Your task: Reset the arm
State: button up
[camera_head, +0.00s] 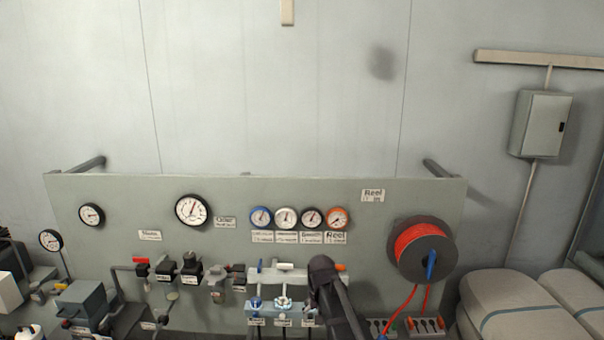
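A dark part of my arm (330,290) rises from the bottom edge, right of centre, in the head view. Its rounded top stands in front of the lower part of a grey panel (120,195) and hides some of the fittings there. I see no gripper fingers in this view, so my gripper's opening and anything in it are out of sight.
The panel carries several gauges (191,210), valves (190,268) and labels. A reel with red hose (420,248) is at its right. Strapped grey sacks (515,305) lie at lower right. A wall box (540,124) hangs above them. The upper wall is mostly bare.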

jog(key=s+d, duration=0.6)
jog(key=s, duration=0.2)
jog(key=s+d+f+b, duration=0.1)
jog(key=s+d, duration=0.4)
jog(key=s, duration=0.3)
jog(key=shift+s+d+f, duration=0.25)
jog(key=shift+s+d, duration=0.05)
jog(key=shift+d, duration=0.1)
